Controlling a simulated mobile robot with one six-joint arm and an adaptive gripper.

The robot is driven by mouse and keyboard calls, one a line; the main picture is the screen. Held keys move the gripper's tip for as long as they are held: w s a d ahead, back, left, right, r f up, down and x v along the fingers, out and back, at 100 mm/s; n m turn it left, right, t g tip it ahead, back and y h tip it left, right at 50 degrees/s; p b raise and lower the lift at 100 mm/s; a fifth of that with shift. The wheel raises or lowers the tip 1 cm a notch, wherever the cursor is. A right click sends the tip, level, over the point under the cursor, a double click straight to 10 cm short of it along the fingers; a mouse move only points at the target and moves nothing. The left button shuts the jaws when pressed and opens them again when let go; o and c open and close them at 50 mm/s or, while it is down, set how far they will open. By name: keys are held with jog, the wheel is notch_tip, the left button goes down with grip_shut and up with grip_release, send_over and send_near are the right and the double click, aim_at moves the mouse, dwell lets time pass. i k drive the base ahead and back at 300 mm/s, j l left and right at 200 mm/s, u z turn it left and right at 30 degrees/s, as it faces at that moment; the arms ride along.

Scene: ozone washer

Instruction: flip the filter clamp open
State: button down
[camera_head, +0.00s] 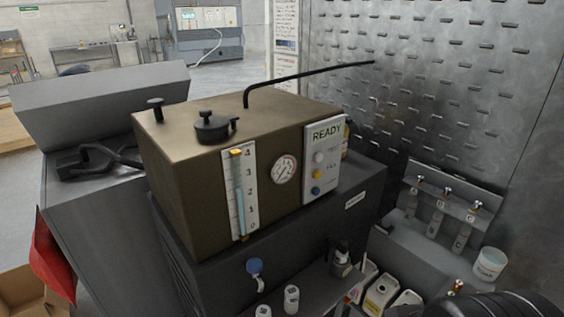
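The brown ozone washer box (185,190) stands on a dark cabinet in the middle of the view. On its top sits a black round cap with a small side tab (212,127); this may be the filter clamp, but I cannot tell for sure, nor whether it is open. A black knob on a post (156,108) stands at the top's left corner. The front carries a level gauge (240,190), a round dial (285,169) and a panel reading READY (325,155). My gripper is not in view; a dark ribbed part at the lower right edge may be my arm.
A thin black tube (310,71) rises from the box top and reaches right. A perforated metal wall (430,75) stands behind. Bottles on a rack (438,217), a white tub (489,263) and several containers (380,295) crowd the lower right. A grey slanted lid (100,92) is left.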

aim_at(341, 248)
jog(key=i+l+z, duration=0.2)
jog(key=i+z, duration=0.8)
jog(key=i, duration=0.2)
